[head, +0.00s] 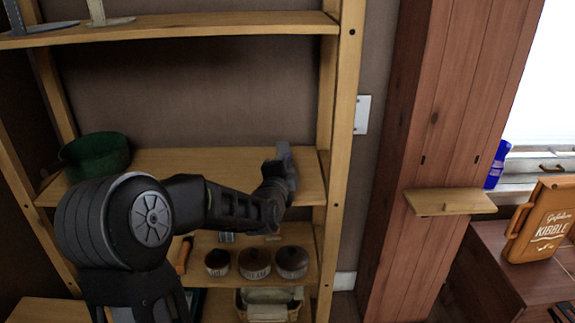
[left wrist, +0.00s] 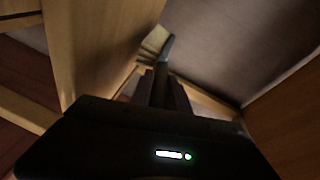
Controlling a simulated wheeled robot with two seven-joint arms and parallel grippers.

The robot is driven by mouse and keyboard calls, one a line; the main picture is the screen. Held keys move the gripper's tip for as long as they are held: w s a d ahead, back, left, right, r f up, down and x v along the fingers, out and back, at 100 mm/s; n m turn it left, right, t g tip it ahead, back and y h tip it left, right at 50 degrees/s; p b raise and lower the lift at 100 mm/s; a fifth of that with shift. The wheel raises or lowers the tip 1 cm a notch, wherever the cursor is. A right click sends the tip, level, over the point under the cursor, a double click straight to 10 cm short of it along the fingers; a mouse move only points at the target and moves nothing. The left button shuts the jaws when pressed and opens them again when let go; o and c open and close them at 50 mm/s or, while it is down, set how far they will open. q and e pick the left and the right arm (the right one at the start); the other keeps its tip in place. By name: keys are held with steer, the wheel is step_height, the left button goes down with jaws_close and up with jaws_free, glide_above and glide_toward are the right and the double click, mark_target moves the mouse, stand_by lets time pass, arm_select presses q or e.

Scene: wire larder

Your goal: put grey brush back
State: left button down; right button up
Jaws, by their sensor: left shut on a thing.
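My left gripper (head: 276,178) reaches over the right end of the middle wooden shelf, close to the right upright. It is shut on a grey thing, probably the grey brush (head: 284,152), whose narrow end stands up above the fingers. In the left wrist view the dark fingers of my left gripper (left wrist: 162,88) close around it, and a slim grey part of the brush (left wrist: 168,46) sticks out beyond them. The rest of the brush is hidden by the gripper. I cannot tell whether it touches the shelf. My right gripper is not in view.
The middle shelf (head: 225,165) is bare between the gripper and a green pot (head: 95,155) at its left. Below, several round jars (head: 254,263) stand on a lower shelf, with a basket (head: 268,304) beneath. The right upright (head: 340,130) is close to the gripper.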

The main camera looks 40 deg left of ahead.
arm_select(q)
steer(key=shift+f+b, duration=0.65)
stand_by(0.5)
steer(key=c, duration=1.2)
jaws_free()
steer(key=shift+o, duration=0.2)
steer(key=shift+f, duration=0.1)
steer(key=shift+s, duration=0.1)
steer(key=v, duration=0.7)
steer(key=shift+s+p, duration=0.3)
steer(key=shift+p, duration=0.1)
steer(key=shift+d, duration=0.15)
